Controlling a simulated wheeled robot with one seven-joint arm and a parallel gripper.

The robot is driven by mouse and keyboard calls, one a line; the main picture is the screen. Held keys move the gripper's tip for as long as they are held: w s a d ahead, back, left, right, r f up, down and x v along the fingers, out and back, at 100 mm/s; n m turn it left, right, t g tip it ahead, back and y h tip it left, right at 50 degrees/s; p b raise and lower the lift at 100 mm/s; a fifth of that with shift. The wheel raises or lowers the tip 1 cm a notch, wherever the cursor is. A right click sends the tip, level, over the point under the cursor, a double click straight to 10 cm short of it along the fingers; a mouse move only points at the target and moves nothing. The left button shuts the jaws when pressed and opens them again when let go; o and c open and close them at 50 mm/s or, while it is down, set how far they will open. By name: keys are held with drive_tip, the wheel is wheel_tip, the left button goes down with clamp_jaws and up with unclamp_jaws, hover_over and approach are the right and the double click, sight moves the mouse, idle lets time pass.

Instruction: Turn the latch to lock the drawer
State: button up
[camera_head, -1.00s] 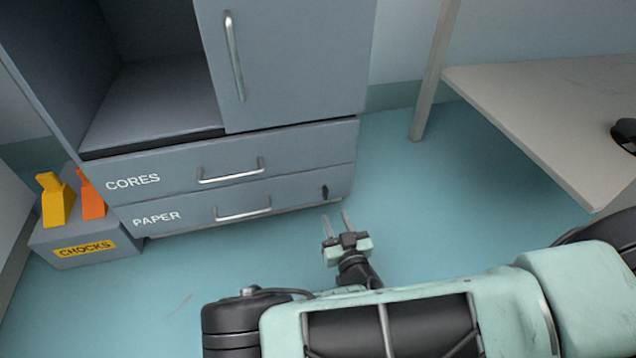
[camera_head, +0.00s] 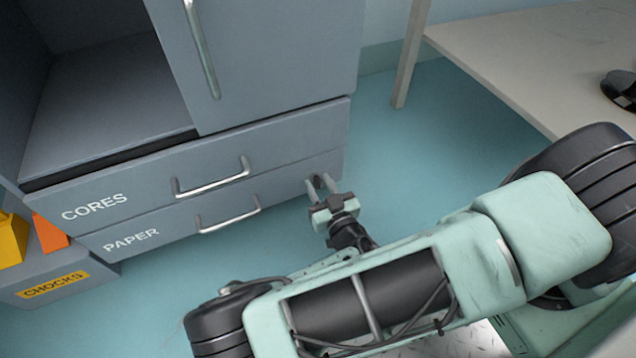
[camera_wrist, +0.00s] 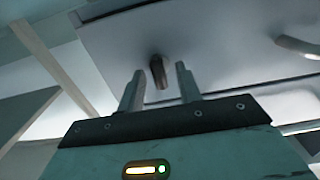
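The latch (camera_wrist: 158,72) is a small dark knob on the drawer front, seen in the wrist view between and just beyond my fingertips. My gripper (camera_head: 319,183) is at the right end of the lower drawer, labelled PAPER (camera_head: 150,237). In the wrist view my gripper (camera_wrist: 157,82) has its two fingers apart, one on each side of the latch. I cannot tell whether either finger touches it. In the head view the latch is hidden or too small to make out behind my fingers. The PAPER drawer looks shut.
The CORES drawer (camera_head: 140,185) above also looks shut. A drawer handle (camera_wrist: 297,46) shows at the right of the wrist view. A CHOCKS box (camera_head: 70,285) stands at the left. A table (camera_head: 520,50) is at the right, with open floor (camera_head: 430,130) between it and the cabinet.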

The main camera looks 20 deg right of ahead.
drive_tip(key=c, duration=0.7)
drive_tip(key=shift+c, duration=0.2)
drive_tip(key=shift+n+p, duration=0.3)
drive_tip(key=n+p, duration=0.1)
drive_tip(key=n, duration=0.1)
drive_tip(key=shift+r+n+p, duration=0.1)
drive_tip(key=shift+n+p, duration=0.2)
drive_tip(key=n+p, duration=0.2)
drive_tip(key=n, duration=0.3)
drive_tip(key=shift+a+n, duration=0.1)
drive_tip(key=shift+n, duration=0.2)
drive_tip(key=n, duration=0.4)
drive_tip(key=shift+f+p, duration=0.2)
drive_tip(key=shift+p, duration=0.15)
drive_tip(key=shift+a+f+n, duration=0.1)
drive_tip(key=shift+f+n, duration=0.05)
drive_tip(key=shift+n, duration=2.35)
